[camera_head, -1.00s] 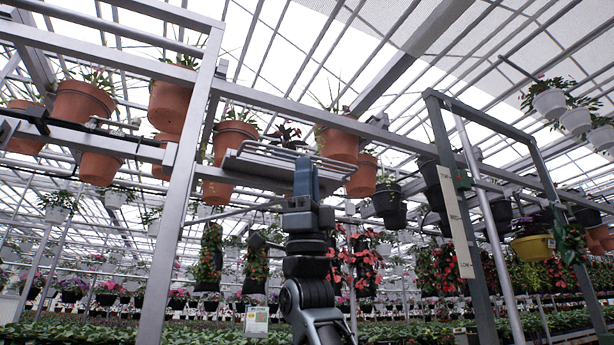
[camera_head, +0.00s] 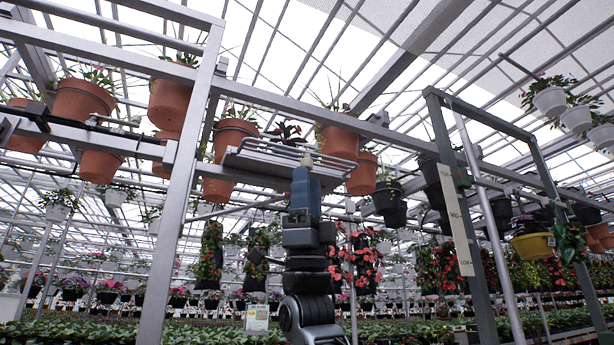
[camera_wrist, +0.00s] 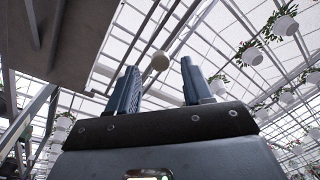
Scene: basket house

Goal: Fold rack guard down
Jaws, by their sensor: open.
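The rack guard (camera_head: 290,149) is a frame of thin metal bars along the front of a grey shelf, high on the beam in the head view. My gripper (camera_head: 305,170) points upward just below the knob in the head view.
The grey shelf underside (camera_wrist: 60,40) fills the upper left of the wrist view. Terracotta pots (camera_head: 337,141) hang on the beam beside the rack. A metal post (camera_head: 183,190) stands left of my arm, and a dark frame (camera_head: 465,215) stands right.

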